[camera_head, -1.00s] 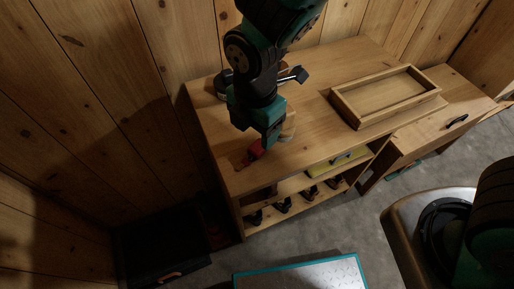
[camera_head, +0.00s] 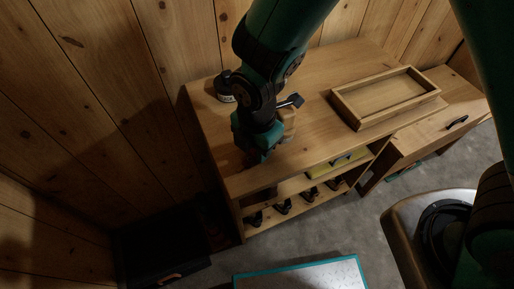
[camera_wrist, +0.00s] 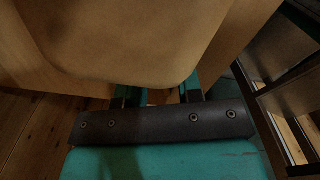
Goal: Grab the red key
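The red key is not visible in either current view; the place where it showed earlier is covered by my gripper. My gripper (camera_head: 262,158) points down low over the left front part of the wooden workbench (camera_head: 318,142). In the wrist view, the bases of the two fingers (camera_wrist: 160,96) show apart, but a large tan surface very close to the camera hides their tips. I cannot tell whether anything is between them. A tan wooden piece (camera_head: 289,122) stands right beside the gripper on the bench.
A shallow wooden tray (camera_head: 347,107) lies at the right of the bench. A dark round object (camera_head: 223,88) and a tool with a dark head (camera_head: 296,101) are behind the gripper. A yellow item (camera_head: 345,162) and several dark tools (camera_head: 283,207) sit on shelves below.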

